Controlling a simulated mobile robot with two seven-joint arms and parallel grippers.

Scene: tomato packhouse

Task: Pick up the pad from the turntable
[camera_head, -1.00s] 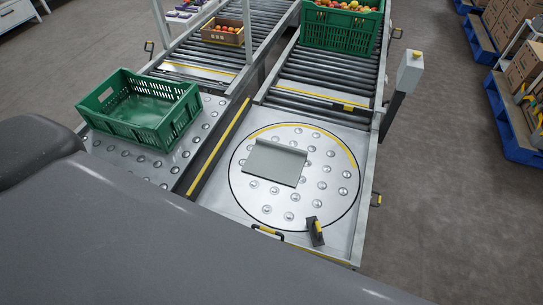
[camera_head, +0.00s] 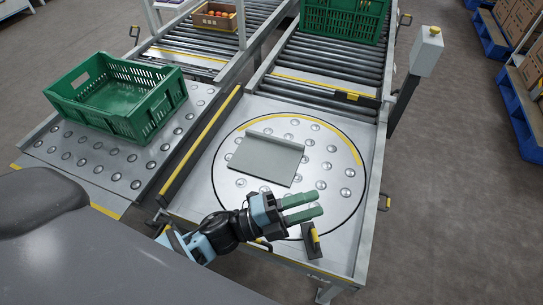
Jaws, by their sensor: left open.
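The pad (camera_head: 266,159), a flat grey-green sheet with a raised lip along its far edge, lies on the round turntable (camera_head: 225,181) in the head view. My left gripper (camera_head: 318,204) has green fingers and is open and empty. It appears over the near part of the turntable, below and right of the pad in the picture and apart from it. The fingers point right, and the pad is not hidden by them. My right gripper is not in view.
A black piece with a yellow grip (camera_head: 312,240) is at the turntable's near edge, close to my left fingers. An empty green crate (camera_head: 150,118) stands on the ball table at left. Another green crate (camera_head: 342,20) stands on the rollers behind. A post (camera_head: 407,95) rises at right.

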